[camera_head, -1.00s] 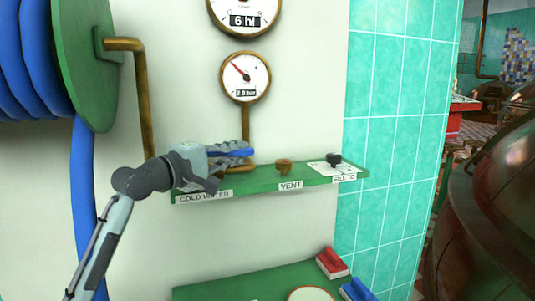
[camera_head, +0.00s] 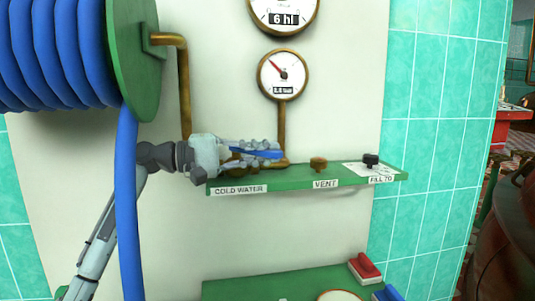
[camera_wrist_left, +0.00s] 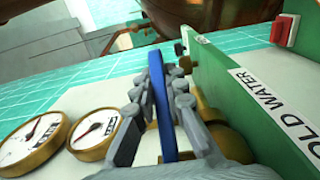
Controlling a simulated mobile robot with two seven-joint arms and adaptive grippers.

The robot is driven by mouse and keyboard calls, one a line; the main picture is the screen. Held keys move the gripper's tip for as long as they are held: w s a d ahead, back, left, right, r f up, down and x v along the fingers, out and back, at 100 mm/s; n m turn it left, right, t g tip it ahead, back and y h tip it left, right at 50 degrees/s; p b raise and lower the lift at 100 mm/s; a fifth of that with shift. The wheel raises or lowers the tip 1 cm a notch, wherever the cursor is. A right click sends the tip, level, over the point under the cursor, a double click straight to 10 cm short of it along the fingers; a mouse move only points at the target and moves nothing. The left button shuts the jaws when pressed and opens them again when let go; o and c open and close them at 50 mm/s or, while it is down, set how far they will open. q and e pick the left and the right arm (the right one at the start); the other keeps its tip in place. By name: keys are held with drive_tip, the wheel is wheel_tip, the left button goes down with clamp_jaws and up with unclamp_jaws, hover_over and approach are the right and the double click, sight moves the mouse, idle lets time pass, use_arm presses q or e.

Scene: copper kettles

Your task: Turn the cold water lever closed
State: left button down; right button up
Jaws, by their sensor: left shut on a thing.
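The cold water lever (camera_head: 262,154) is a long blue handle above the COLD WATER label at the left end of the green shelf. It lies roughly along the shelf, pointing right in the head view. My left gripper (camera_head: 276,150) is shut on it, with fingers on both sides. In the left wrist view the blue lever (camera_wrist_left: 160,115) runs between the grey fingers (camera_wrist_left: 166,80). The lever's pivot is mostly hidden behind the gripper. My right gripper is not in view.
The green shelf (camera_head: 295,183) also carries the VENT valve (camera_head: 318,164) and the dark FILL TO knob (camera_head: 370,160). A pressure gauge (camera_head: 283,75) hangs above. A blue hose (camera_head: 127,210) hangs in front of my left arm. A red switch (camera_head: 364,268) is below.

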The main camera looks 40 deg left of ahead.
use_arm(q)
drive_tip(key=shift+s, duration=0.1)
idle(0.4)
drive_tip(key=c, duration=1.8)
unclamp_jaws()
drive_tip(key=shift+c, duration=0.2)
drive_tip(key=v, duration=1.2)
drive_tip(key=shift+o, duration=0.3)
